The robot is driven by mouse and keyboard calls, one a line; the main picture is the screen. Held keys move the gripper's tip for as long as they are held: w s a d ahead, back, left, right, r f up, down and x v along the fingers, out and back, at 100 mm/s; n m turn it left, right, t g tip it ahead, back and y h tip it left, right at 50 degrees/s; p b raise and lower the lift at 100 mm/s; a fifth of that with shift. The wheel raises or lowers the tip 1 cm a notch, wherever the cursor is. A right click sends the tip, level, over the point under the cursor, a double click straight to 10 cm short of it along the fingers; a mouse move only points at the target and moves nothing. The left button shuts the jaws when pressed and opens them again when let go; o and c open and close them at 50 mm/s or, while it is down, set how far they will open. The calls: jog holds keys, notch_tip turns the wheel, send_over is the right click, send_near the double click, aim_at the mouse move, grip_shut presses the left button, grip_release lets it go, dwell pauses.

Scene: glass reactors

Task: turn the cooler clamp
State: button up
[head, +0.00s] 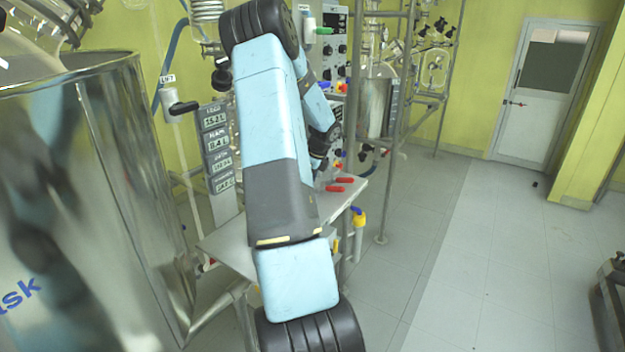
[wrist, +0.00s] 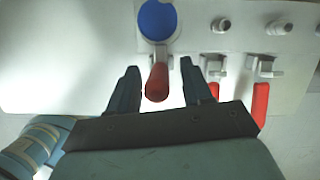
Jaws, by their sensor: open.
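In the wrist view, my gripper (wrist: 159,66) is open, one finger on each side of a red clamp handle (wrist: 157,83). Gaps show between the handle and both fingers. The handle points toward my palm, below a blue round disc (wrist: 157,20) on a pale panel. No label shows which is the cooler clamp. In the head view, my arm hides most of the work area, and I cannot make out the fingertips.
In the head view, two red handles (head: 335,188) show at the small metal table (head: 225,246). A large steel vessel (head: 85,200) stands close on the left. A digital readout panel (head: 217,145) is left of my arm. The floor (head: 470,250) at right is open.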

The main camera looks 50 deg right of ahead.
jog(key=v, duration=1.2)
jog(key=shift+r, duration=0.35)
